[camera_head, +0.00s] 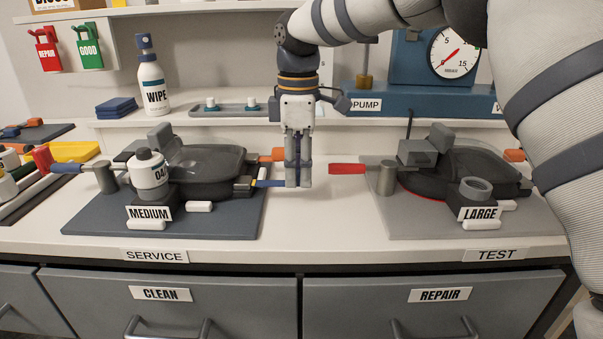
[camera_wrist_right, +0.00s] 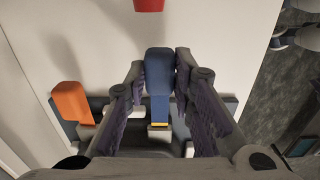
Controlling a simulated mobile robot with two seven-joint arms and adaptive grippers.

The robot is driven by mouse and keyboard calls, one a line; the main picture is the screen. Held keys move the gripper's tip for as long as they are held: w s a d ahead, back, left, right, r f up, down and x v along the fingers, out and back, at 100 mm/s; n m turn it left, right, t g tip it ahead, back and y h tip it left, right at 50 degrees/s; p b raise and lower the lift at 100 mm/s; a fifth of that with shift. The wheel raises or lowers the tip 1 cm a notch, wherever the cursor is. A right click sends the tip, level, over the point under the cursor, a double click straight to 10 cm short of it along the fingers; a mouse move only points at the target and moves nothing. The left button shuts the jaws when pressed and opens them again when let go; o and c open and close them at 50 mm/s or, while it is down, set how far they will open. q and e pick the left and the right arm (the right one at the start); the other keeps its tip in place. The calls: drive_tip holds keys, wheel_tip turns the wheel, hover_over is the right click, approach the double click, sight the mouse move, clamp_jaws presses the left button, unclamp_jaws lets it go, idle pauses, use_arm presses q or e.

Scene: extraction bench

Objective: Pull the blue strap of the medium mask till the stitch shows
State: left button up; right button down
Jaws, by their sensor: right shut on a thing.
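The medium mask (camera_head: 212,165) lies on a dark blue-grey mat with the MEDIUM label at its front. Its blue strap (camera_head: 270,183) sticks out to the right, and my right gripper (camera_head: 298,183) is shut on its end, pointing down. In the right wrist view the blue strap (camera_wrist_right: 158,72) sits between the two fingers of my right gripper (camera_wrist_right: 158,90). A thin yellow line (camera_wrist_right: 159,125) crosses the strap near the mask, likely the stitch. The mask's orange strap (camera_head: 272,155) is behind the blue one. My left gripper is out of view.
The large mask (camera_head: 462,165) on a grey mat (camera_head: 400,222) stands to the right, its red strap (camera_head: 347,169) reaching toward my right gripper. White bench (camera_head: 322,225) between the mats is clear.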

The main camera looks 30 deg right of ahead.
drive_tip(key=shift+a+f, duration=0.1)
drive_tip(key=c, duration=1.4)
unclamp_jaws()
drive_tip(key=shift+o, duration=0.2)
wheel_tip(320, 180, up, 12)
